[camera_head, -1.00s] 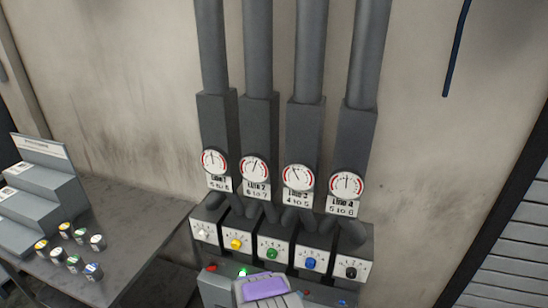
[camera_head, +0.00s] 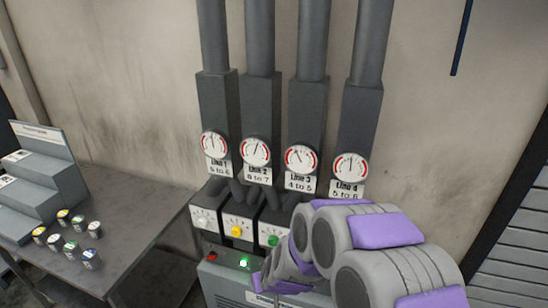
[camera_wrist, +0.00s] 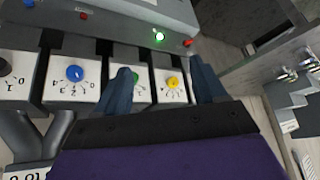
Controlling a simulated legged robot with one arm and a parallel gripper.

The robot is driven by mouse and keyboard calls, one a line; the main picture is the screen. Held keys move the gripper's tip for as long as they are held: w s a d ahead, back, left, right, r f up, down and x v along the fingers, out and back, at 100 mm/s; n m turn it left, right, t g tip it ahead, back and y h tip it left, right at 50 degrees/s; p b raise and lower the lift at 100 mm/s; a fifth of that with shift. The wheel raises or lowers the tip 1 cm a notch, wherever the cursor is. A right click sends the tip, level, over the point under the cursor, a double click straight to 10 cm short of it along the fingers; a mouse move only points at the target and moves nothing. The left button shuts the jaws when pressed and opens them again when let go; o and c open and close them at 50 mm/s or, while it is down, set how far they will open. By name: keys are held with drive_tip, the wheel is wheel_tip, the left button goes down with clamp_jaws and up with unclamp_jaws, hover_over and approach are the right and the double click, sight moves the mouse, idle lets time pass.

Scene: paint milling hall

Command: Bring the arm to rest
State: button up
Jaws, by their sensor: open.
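My arm, grey with purple pads, fills the lower right of the head view in front of the dial panel. My gripper (camera_wrist: 163,82) is in the wrist view, its two dark blue fingers apart with nothing held between them. Beyond the fingers are the yellow knob (camera_wrist: 172,82) and the green knob (camera_wrist: 134,78), which the left finger partly covers. The blue knob (camera_wrist: 74,73) is clear to their left. In the head view my arm hides the right-hand dials, and the fingertips are hard to make out.
Above the dials are gauges for Line 1 (camera_head: 214,144), Line 2 (camera_head: 256,151), Line 3 (camera_head: 301,158) and Line 4 (camera_head: 350,167). A green lamp (camera_head: 243,263) glows on the cabinet. A table (camera_head: 134,222) on the left holds several small cans and a stepped rack (camera_head: 35,185).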

drive_tip(key=s+d+r+m+g+h+b, duration=0.1)
drive_tip(key=s+d+r, duration=0.3)
drive_tip(key=s, duration=0.7)
drive_tip(key=s+d+r+m+g+b, duration=0.1)
drive_tip(key=s+d+r+g+b, duration=0.1)
drive_tip(key=s+d+r+g, duration=0.2)
drive_tip(key=s+d+r+m+g+h+b, duration=0.1)
drive_tip(key=s+d+r, duration=0.3)
drive_tip(key=s, duration=1.4)
drive_tip(key=d+g+b, duration=0.1)
drive_tip(key=d, duration=0.3)
drive_tip(key=shift+s+d+m+h, duration=0.15)
drive_tip(key=shift+d+m+h, duration=0.15)
drive_tip(key=shift+d+m, duration=0.1)
drive_tip(key=shift+a, duration=0.1)
